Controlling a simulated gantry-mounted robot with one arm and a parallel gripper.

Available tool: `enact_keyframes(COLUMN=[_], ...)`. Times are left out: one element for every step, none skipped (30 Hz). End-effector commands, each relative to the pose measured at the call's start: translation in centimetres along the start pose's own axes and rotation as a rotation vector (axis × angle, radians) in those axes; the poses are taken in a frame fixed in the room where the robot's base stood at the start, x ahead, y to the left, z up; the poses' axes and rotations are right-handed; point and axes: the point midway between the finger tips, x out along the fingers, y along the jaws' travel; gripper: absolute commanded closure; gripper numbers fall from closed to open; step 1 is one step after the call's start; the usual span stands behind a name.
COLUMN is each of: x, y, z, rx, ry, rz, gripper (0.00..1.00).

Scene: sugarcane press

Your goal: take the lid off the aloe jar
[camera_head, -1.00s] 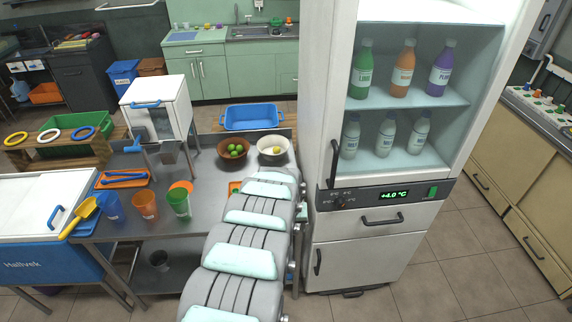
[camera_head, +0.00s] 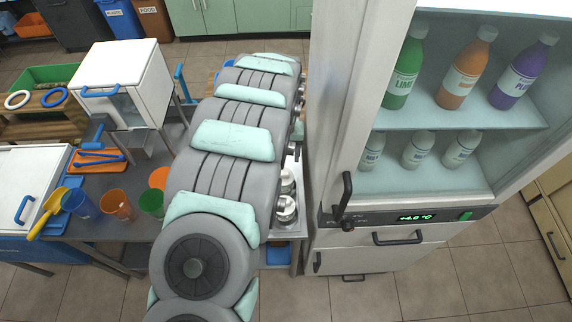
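I cannot make out a jar marked aloe. Small steel containers (camera_head: 286,213) stand at the right end of the counter, just right of my grey and mint arm and partly hidden by it. I cannot read any label on them or tell whether one is the aloe jar. My arm reaches from the bottom of the picture up over the counter. My gripper does not show.
The fridge (camera_head: 395,258) stands right of the arm, with green (camera_head: 406,70), orange (camera_head: 466,72) and purple (camera_head: 523,72) bottles above smaller white bottles. Blue (camera_head: 80,204), orange (camera_head: 117,205) and green cups (camera_head: 152,203) stand left. A white press-like box (camera_head: 120,80) stands behind them.

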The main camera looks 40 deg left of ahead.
Motion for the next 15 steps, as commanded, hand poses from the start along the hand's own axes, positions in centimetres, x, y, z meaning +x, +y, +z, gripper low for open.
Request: enact_keyframes(x=[1.1, 1.6, 2.3, 2.8, 2.9, 3.2, 3.6, 4.0, 4.5, 4.7, 4.9, 5.1, 5.1, 5.2, 5.2], y=[0.0, 0.0, 0.0, 0.0, 0.0, 0.0, 0.0, 0.0, 0.0, 0.0, 0.0, 0.0, 0.0, 0.0, 0.0], z=[0.1, 0.1, 0.1, 0.1, 0.0, 0.0, 0.0, 0.0, 0.1, 0.1, 0.1, 0.0, 0.0, -0.1, -0.1], rx=[0.000, 0.000, 0.000, 0.000, 0.000, 0.000, 0.001, 0.001, 0.001, 0.001, 0.001, 0.000, 0.000, 0.000, 0.000], ry=[-0.002, -0.002, -0.002, -0.002, -0.002, -0.001, -0.002, -0.003, -0.004, -0.004, -0.004, -0.003, -0.002, -0.001, 0.000], rz=[0.000, 0.000, 0.000, 0.000, 0.000, -0.001, -0.001, -0.001, -0.001, -0.001, -0.001, 0.000, 0.000, 0.000, 0.000], gripper=[0.36, 0.36, 0.36, 0.36, 0.36, 0.36, 0.36, 0.36, 0.36, 0.36, 0.36, 0.36, 0.36, 0.36, 0.36])
